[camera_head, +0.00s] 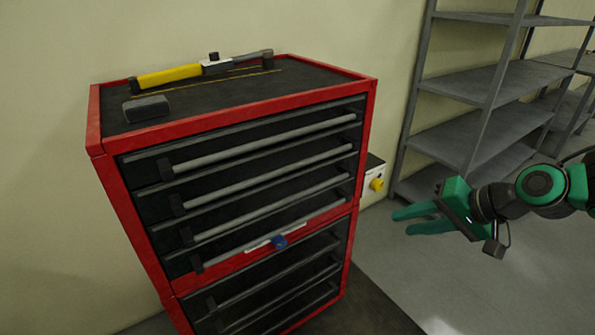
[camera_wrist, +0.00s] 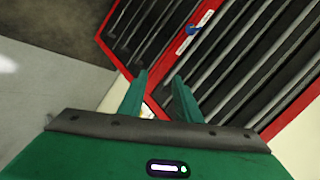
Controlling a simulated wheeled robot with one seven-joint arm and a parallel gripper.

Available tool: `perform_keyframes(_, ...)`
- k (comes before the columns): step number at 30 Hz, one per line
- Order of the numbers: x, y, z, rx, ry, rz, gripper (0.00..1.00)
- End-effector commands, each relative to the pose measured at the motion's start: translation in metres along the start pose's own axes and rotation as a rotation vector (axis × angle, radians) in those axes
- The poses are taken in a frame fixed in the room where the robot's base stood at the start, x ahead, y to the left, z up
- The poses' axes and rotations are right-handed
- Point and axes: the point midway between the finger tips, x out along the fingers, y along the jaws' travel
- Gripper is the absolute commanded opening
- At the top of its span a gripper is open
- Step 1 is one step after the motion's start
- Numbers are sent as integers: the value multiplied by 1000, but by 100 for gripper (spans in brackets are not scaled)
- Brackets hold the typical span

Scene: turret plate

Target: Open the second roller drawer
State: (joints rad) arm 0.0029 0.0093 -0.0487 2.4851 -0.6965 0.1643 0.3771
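The red and black roller cabinet (camera_head: 140,215) stands at the left and centre in the head view. Its dark drawers have long grey bar handles and all look shut. The second drawer from the top (camera_head: 255,187) has its bar handle across its front. My gripper (camera_head: 400,221) is to the right of the cabinet, apart from it, with its green fingers spread and nothing between them. In the wrist view my gripper (camera_wrist: 158,95) points toward the cabinet (camera_wrist: 150,104), whose drawer handles run diagonally across the top right.
On the cabinet top lie a yellow-handled tool (camera_head: 170,76) and a dark block (camera_head: 146,108). A blue knob (camera_head: 279,241) sits on the front. A box with a yellow knob (camera_head: 377,184) is beside the cabinet. Grey shelves (camera_head: 480,85) stand behind at right. Floor between is clear.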

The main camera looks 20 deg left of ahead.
Motion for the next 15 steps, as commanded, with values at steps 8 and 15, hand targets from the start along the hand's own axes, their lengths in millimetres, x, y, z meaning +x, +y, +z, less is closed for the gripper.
perform_keyframes(8,55,-143,15,222,-69,-478,31)
perform_keyframes(15,58,-183,15,339,-97,-621,31)
